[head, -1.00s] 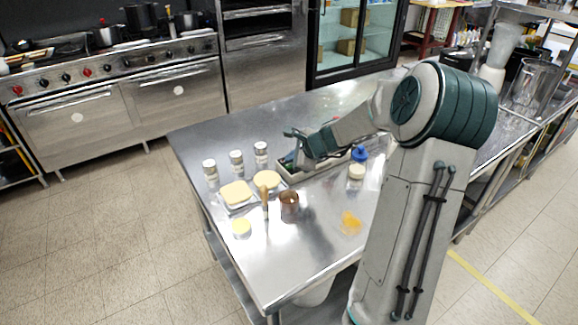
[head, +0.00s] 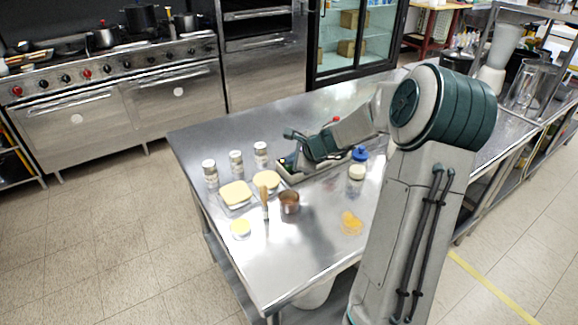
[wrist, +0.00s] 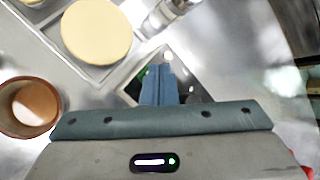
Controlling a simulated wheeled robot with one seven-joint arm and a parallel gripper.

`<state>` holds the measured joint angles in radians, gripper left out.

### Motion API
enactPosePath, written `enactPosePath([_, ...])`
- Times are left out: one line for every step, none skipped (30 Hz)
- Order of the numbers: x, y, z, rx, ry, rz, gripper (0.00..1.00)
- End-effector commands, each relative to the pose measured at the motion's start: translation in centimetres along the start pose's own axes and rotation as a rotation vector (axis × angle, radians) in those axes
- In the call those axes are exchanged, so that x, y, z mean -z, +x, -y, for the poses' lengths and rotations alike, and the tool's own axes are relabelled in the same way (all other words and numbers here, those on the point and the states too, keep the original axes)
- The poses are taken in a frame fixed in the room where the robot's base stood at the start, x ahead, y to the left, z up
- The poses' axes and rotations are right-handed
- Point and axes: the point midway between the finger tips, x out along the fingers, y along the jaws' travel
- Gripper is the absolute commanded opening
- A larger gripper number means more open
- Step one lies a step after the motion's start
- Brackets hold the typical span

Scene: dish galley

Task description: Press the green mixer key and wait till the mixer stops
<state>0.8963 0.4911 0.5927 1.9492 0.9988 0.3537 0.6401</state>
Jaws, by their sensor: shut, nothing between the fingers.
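My gripper (wrist: 160,88) is shut and empty, pointing down in the wrist view. Its fingertips are over a dark panel (wrist: 184,78) with a pale rim. A small patch of green (wrist: 145,72) shows just left of the fingers; the fingers hide part of the panel, and I cannot tell whether they touch the green key. In the head view my gripper (head: 290,162) is low over the same grey-rimmed unit (head: 293,179) on the steel table. The forearm covers much of that unit. I cannot tell whether the mixer is running.
Two trays with pale yellow contents (head: 236,193), a copper-brown pot (head: 289,201), a wooden-handled tool (head: 265,193) and several shakers (head: 236,162) stand left and in front.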

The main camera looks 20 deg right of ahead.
Motion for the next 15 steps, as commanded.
enactPosePath([0.08,0.09,-0.08,0.0,0.0,0.0,0.0])
enactPosePath([0.1,0.12,-0.1,0.0,0.0,0.0,0.0])
enactPosePath([0.12,0.15,-0.12,0.0,0.0,0.0,0.0])
enactPosePath([0.09,0.09,-0.08,0.0,0.0,0.0,0.0])
enactPosePath([0.09,0.09,-0.08,0.0,0.0,0.0,0.0])
enactPosePath([0.09,0.09,-0.08,0.0,0.0,0.0,0.0])
enactPosePath([0.09,0.09,-0.08,0.0,0.0,0.0,0.0])
enactPosePath([0.1,0.09,-0.08,0.0,0.0,0.0,0.0])
enactPosePath([0.1,0.09,-0.09,0.0,0.001,-0.001,0.0])
enactPosePath([0.1,0.09,-0.09,-0.001,0.001,-0.001,0.0])
enactPosePath([0.09,0.08,-0.08,-0.001,0.0,-0.001,0.0])
enactPosePath([0.06,0.04,-0.05,0.0,0.0,-0.001,0.0])
enactPosePath([0.02,-0.01,-0.01,0.0,0.0,-0.001,0.0])
enactPosePath([-0.03,-0.09,0.04,0.0,0.0,-0.001,0.0])
enactPosePath([-0.11,-0.21,0.14,0.0,0.0,-0.001,0.0])
